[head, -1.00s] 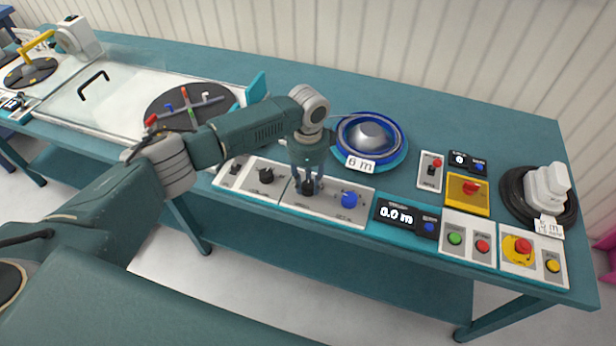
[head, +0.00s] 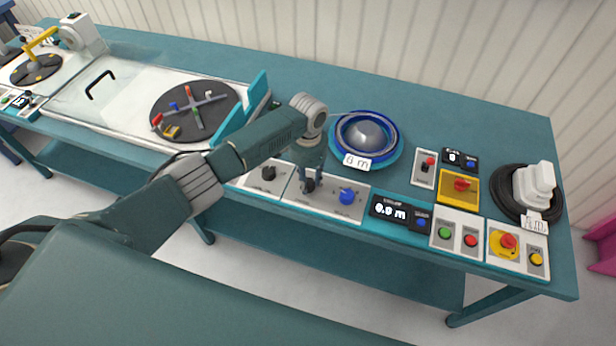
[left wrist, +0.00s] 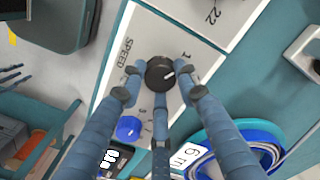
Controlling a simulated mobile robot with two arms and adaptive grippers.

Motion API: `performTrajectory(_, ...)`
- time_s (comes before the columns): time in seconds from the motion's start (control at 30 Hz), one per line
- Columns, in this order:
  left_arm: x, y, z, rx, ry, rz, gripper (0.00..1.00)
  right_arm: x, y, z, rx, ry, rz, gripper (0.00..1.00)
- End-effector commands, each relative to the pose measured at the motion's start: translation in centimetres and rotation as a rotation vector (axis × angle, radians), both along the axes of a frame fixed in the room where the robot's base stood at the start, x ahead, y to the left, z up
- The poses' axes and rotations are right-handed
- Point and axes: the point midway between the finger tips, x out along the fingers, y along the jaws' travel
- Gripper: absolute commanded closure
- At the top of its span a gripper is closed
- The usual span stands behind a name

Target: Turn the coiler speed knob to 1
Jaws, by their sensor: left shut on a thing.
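The black speed knob (head: 309,187) sits on a pale panel along the table's front edge. In the left wrist view the knob (left wrist: 160,72) has a white pointer line aimed towards the right of the picture, near the printed 1 (left wrist: 186,55). The word SPEED is printed to its left and a 3 below it. My left gripper (head: 311,180) comes down from above and is shut on the knob. In the left wrist view its fingers (left wrist: 162,88) stand around the knob's lower side. My right gripper is not in view.
A blue knob (head: 347,196) is close by on the right, then a display (head: 389,211) reading 0.0 m. Another black knob (head: 268,174) is on the left. A blue reel (head: 392,160) stands behind. Buttons and an emergency stop (head: 508,241) are at the right.

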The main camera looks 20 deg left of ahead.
Motion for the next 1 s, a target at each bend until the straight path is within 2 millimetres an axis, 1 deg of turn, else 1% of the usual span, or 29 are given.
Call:
performTrajectory(0.2, 0.14, 0.04, 0.14, 0.001, -0.003, 0.033, 0.95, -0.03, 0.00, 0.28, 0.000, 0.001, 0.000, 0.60)
performTrajectory(0.57, 0.18, 0.05, 0.14, 0.001, -0.004, 0.037, 0.95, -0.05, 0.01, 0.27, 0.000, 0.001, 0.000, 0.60)
performTrajectory(0.6, 0.18, 0.05, 0.14, 0.001, -0.004, 0.037, 0.65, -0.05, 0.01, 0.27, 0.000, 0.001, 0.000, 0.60)
performTrajectory(0.67, 0.18, 0.05, 0.14, 0.001, -0.004, 0.036, 0.53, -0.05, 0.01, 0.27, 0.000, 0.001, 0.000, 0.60)
performTrajectory(0.7, 0.16, 0.05, 0.12, 0.000, -0.004, 0.036, 0.50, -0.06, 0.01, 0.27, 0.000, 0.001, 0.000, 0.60)
performTrajectory(1.0, 0.09, 0.01, 0.24, 0.000, -0.002, 0.035, 0.50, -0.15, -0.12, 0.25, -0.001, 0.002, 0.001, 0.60)
